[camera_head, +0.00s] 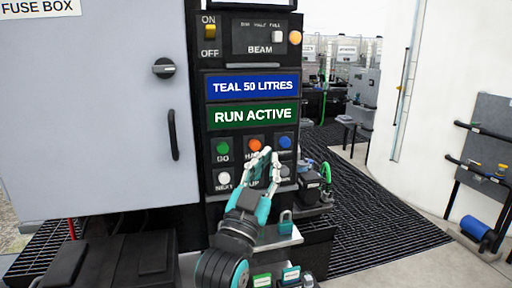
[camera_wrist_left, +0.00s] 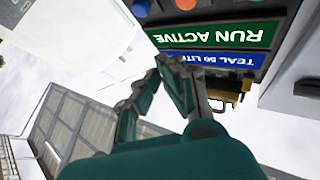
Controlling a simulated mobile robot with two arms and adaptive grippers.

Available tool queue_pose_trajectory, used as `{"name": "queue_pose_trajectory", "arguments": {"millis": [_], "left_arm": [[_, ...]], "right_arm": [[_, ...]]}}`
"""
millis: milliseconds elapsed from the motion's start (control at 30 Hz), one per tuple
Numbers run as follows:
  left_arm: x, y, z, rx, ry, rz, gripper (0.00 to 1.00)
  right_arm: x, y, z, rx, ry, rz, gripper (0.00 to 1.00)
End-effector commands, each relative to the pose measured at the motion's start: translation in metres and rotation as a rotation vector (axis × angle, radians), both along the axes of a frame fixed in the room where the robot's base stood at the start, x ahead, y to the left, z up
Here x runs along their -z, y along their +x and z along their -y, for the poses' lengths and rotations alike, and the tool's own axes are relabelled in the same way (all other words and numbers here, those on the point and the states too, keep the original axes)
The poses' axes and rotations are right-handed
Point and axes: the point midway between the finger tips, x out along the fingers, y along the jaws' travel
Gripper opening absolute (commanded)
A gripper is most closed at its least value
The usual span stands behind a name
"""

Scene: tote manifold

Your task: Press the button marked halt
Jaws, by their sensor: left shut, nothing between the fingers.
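The control panel (camera_head: 204,167) stands in the middle of the head view. Its orange-red button (camera_head: 255,145) is in the upper button row, between a green button (camera_head: 222,148) and a blue button (camera_head: 285,142); the label under it is mostly covered, with only an "HA" showing. My left gripper (camera_head: 268,153) is shut and empty, in front of the panel with its tips just right of the orange-red button. I cannot tell whether they touch the panel. In the left wrist view the orange-red button (camera_wrist_left: 186,4) is at the top edge, beyond the gripper (camera_wrist_left: 168,62). My right gripper is not in view.
A white button (camera_head: 223,178) marked NEXT is in the lower row; its neighbours are partly hidden by my gripper. Signs above read RUN ACTIVE (camera_head: 253,116) and TEAL 50 LITRES (camera_head: 253,86). A grey fuse box (camera_head: 90,110) is left; a teal padlock (camera_head: 286,226) sits below.

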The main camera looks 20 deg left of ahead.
Motion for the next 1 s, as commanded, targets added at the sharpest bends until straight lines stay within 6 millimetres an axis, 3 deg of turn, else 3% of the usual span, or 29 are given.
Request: {"name": "queue_pose_trajectory", "arguments": {"millis": [433, 1000], "left_arm": [[-0.001, 0.046, -0.031, -0.001, 0.002, 0.0, 0.0], [0.0, 0.052, -0.035, 0.0, -0.001, 0.0, 0.0]], "right_arm": [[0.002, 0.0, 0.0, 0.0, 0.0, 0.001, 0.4], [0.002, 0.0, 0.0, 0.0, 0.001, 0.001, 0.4]]}}
